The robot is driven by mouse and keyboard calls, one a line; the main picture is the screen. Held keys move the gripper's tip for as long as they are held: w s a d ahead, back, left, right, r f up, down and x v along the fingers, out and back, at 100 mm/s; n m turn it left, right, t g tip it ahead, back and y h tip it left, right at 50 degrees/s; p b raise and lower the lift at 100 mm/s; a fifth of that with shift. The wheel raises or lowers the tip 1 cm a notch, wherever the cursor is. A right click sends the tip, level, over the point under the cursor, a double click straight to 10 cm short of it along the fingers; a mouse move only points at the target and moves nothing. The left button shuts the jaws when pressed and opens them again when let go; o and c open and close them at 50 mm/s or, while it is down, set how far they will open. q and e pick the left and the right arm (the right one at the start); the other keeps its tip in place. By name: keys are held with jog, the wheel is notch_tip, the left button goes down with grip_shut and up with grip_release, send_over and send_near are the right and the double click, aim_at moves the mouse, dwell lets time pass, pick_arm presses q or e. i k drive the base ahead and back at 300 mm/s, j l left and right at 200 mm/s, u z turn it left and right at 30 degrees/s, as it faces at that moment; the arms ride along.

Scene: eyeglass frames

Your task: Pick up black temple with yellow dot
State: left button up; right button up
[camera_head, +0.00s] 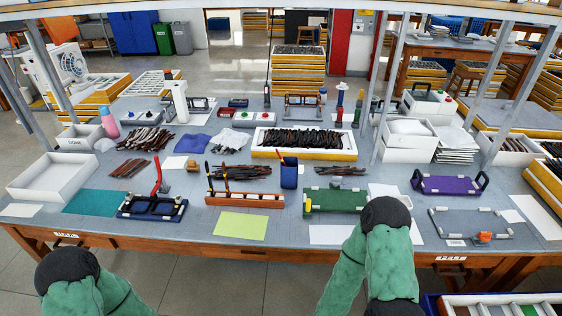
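Dark temples lie in several piles: a long pile (302,139) in the white tray (345,155), a pile (145,139) at the left, and smaller piles (240,172) and (128,168) in the middle and left. Thin dark pieces (226,178) stand upright in an orange rack (245,201). I cannot make out a yellow dot on any temple. My green-sleeved arms show at the bottom left and bottom right of centre, with rounded black joints. Neither gripper can be seen.
A blue fixture (150,208) with a red lever, a green fixture (336,201), a purple tray (447,186) and a yellow-green sheet (240,226) lie along the front. An empty white box (48,176) stands left. Bare grey tabletop shows between them. Metal posts rise at both sides.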

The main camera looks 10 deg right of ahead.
aim_at(212, 187)
jog(key=i+j, duration=0.25)
jog(key=i, duration=0.15)
jog(key=i+j, duration=0.25)
jog(key=i, duration=0.15)
